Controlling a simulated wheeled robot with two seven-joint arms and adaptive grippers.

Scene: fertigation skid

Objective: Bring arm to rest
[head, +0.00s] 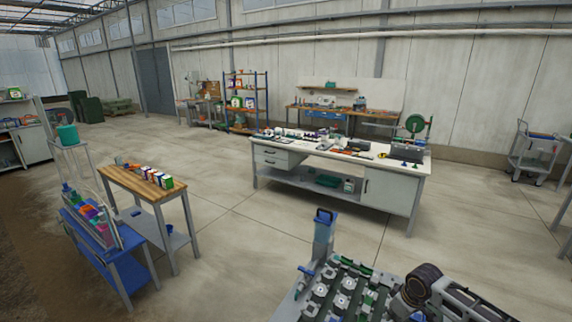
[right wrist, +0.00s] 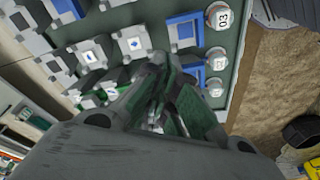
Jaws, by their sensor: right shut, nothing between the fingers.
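My right gripper (right wrist: 160,118) shows in the right wrist view with its dark fingers shut and nothing between them. Behind its fingers is the skid's green panel (right wrist: 232,60), carrying grey and blue blocks and round white caps, one marked 03 (right wrist: 218,17). I cannot tell how far the fingers are from the panel. In the head view my right arm comes in at the lower right, over the edge of the skid (head: 345,292); its fingers are not clear there. My left gripper is not in view.
A blue bench (head: 130,270) and a wood-topped table (head: 120,180) with small boxes stand at the left. A long white workbench (head: 340,160) with tools stands ahead. Open concrete floor (head: 240,245) lies between them. A cart (head: 535,152) stands far right.

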